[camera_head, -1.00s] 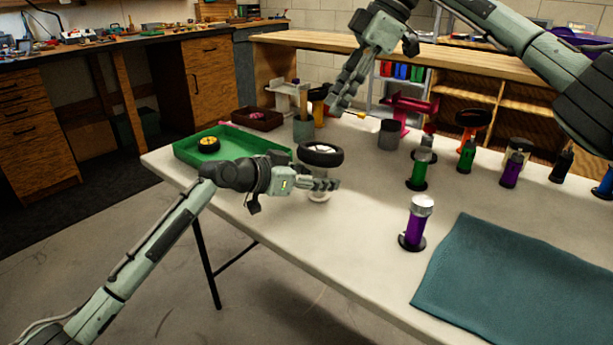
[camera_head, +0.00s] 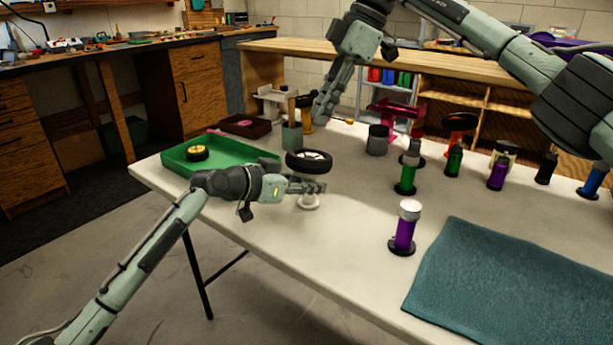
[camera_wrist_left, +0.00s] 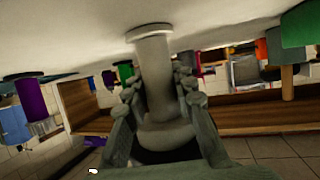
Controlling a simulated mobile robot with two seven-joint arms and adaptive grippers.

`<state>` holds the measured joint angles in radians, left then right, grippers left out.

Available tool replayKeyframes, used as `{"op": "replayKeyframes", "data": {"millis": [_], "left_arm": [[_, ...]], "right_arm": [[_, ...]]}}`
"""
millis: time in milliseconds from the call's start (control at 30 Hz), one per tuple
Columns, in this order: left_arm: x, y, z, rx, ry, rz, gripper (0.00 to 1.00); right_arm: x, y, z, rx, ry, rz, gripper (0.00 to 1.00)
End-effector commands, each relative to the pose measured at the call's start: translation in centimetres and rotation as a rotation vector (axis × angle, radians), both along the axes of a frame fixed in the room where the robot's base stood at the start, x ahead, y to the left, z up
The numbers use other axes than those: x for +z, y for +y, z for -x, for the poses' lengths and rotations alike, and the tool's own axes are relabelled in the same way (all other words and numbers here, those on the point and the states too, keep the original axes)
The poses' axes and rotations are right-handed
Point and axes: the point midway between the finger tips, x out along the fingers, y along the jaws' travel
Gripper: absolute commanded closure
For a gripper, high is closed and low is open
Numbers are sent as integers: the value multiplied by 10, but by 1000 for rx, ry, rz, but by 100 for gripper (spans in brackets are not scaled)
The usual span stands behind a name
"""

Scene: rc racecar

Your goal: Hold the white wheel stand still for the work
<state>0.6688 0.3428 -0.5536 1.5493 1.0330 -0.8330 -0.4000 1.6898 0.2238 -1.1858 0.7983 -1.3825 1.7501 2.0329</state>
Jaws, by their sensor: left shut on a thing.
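The white wheel stand (camera_head: 309,202) is upright on the table near its front left edge. A black-tyred wheel (camera_head: 309,160) sits on top of it. My left gripper (camera_head: 312,187) is shut on the stand's column, below the wheel. In the left wrist view, the pale column (camera_wrist_left: 153,70) stands between the two fingers of my left gripper (camera_wrist_left: 158,100). The fingers hide part of the column in the head view. My right gripper (camera_head: 322,110) hangs over the back of the table, apart from the stand. Its finger gap is not clear.
A green tray (camera_head: 225,148) with a yellow-hubbed wheel (camera_head: 198,153) lies left of the stand. A grey-green cup (camera_head: 292,136) stands behind. Several shock absorbers, including a purple one (camera_head: 404,232), stand to the right. A teal cloth (camera_head: 490,285) covers the front right.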

Motion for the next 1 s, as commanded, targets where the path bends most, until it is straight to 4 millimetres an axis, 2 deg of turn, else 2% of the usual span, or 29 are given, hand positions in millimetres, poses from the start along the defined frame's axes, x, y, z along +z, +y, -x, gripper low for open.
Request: {"op": "replayKeyframes", "data": {"millis": [33,100,133,300,400,567,867,1000], "left_arm": [[0,0,0,-1,1,-1,100],[-1,0,0,-1,1,-1,100],[-1,0,0,-1,1,-1,100],[-1,0,0,0,1,-1,100],[-1,0,0,0,1,-1,100],[0,0,0,-1,1,-1,100],[0,0,0,-1,1,-1,100],[0,0,0,-1,1,-1,100]], "right_arm": [[-3,14,8,66,-48,81,90],[-12,30,19,181,-139,237,99],[-14,36,23,235,-187,314,100],[-21,65,40,511,-431,702,100],[-18,76,46,614,-530,849,100],[-16,82,50,674,-590,937,100],[-17,82,49,673,-588,935,100],[-24,79,45,672,-588,934,100]]}}
